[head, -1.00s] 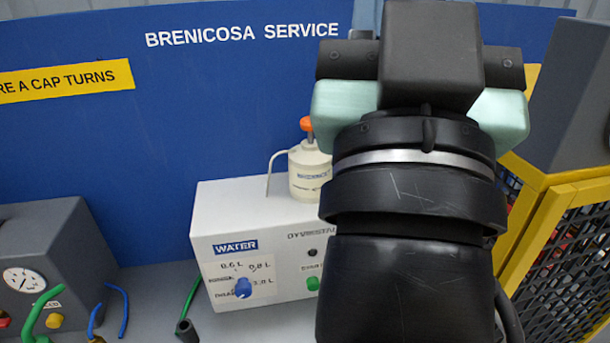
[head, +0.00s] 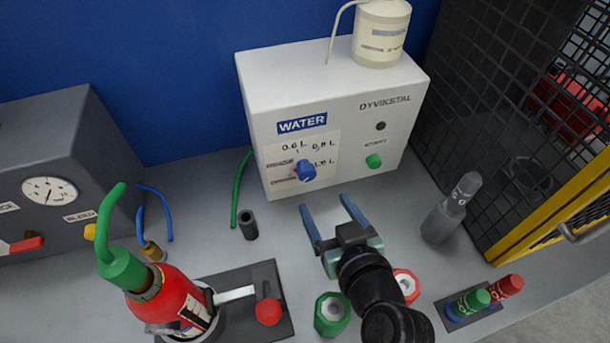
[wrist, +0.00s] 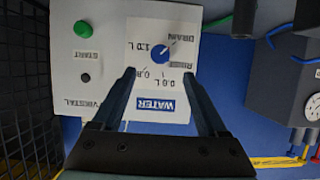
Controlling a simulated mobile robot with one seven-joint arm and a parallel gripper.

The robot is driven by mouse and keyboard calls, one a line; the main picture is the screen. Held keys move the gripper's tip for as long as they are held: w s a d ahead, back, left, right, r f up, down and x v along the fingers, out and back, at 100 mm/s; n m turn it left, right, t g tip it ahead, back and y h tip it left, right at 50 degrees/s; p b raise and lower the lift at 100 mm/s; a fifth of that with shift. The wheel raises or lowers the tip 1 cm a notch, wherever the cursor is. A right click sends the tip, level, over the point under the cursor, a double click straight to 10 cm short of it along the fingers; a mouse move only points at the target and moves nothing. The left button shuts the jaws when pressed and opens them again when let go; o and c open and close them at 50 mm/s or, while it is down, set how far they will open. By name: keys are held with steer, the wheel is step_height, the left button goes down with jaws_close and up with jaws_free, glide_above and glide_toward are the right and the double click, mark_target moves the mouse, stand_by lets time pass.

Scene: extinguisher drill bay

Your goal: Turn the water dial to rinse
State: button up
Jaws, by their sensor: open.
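The water dial is a blue knob (head: 306,170) on the front of a white box (head: 330,72), under the blue WATER label (head: 302,123). Markings for rinse, drain and litre amounts ring it. In the wrist view the picture is upside down, and the dial (wrist: 160,55) shows beyond the fingertips. A pale mark there seems to run from the knob towards DRAIN. My gripper (head: 323,202) is open and empty, with its two blue fingers in front of and below the dial, apart from it. It also shows in the wrist view (wrist: 159,72), its fingers spread wide.
A green button (head: 374,161) is right of the dial; a cream bottle (head: 381,35) stands on the box. A red extinguisher (head: 180,300) stands front left, a grey cylinder (head: 450,210) to the right. A small dark cup (head: 248,225) and green hose lie left of my gripper.

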mark_target(308, 177)
steer(key=p+x, duration=0.1)
steer(key=x, duration=0.9)
steer(key=shift+c, duration=0.3)
jaws_close()
